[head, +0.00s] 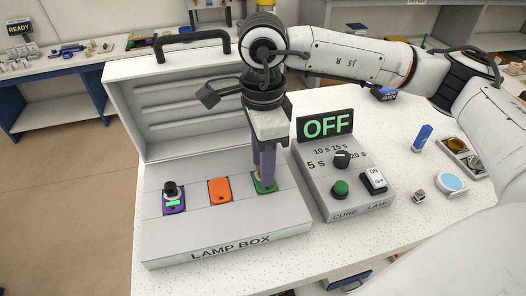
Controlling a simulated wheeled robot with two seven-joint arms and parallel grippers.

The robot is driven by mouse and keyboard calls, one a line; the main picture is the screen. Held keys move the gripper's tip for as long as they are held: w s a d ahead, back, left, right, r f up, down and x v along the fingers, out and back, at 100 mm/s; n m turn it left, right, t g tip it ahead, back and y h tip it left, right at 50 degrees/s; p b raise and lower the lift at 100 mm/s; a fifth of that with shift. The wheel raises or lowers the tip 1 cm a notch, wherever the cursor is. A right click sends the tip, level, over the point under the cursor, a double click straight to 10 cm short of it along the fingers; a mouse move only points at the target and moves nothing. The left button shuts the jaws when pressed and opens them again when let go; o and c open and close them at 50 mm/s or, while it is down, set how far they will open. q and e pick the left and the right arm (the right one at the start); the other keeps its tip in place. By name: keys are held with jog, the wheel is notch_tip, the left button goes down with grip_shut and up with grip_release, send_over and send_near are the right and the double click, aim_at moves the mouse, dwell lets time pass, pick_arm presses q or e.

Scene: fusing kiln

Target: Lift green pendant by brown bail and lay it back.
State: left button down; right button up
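The green pendant (258,188) lies in the right-hand place on the front panel of the open white lamp box (225,245). My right gripper (266,186) points straight down over it, with its fingertips at the pendant. The fingers look close together, but I cannot tell whether they are shut on anything. The brown bail is hidden behind the fingers, and only edges of the green pendant show. My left gripper is not in view.
An orange pendant (219,191) and a purple pendant (174,209), with a dark knobbed object (171,191) on it, lie left of the green one. The control box (345,190) reading OFF stands close right. The raised lid (170,105) stands behind.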

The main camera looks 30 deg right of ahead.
grip_shut()
jog(key=shift+r+p, duration=0.3)
jog(key=shift+r, duration=0.25)
dwell(0.4)
jog(key=shift+r+p, duration=0.4)
jog(key=shift+r, duration=0.35)
dwell(1.1)
jog(key=shift+f+b, duration=1.2)
jog(key=shift+f, duration=0.1)
dwell(1.0)
dwell(0.3)
grip_release()
jog(key=shift+r, duration=0.1)
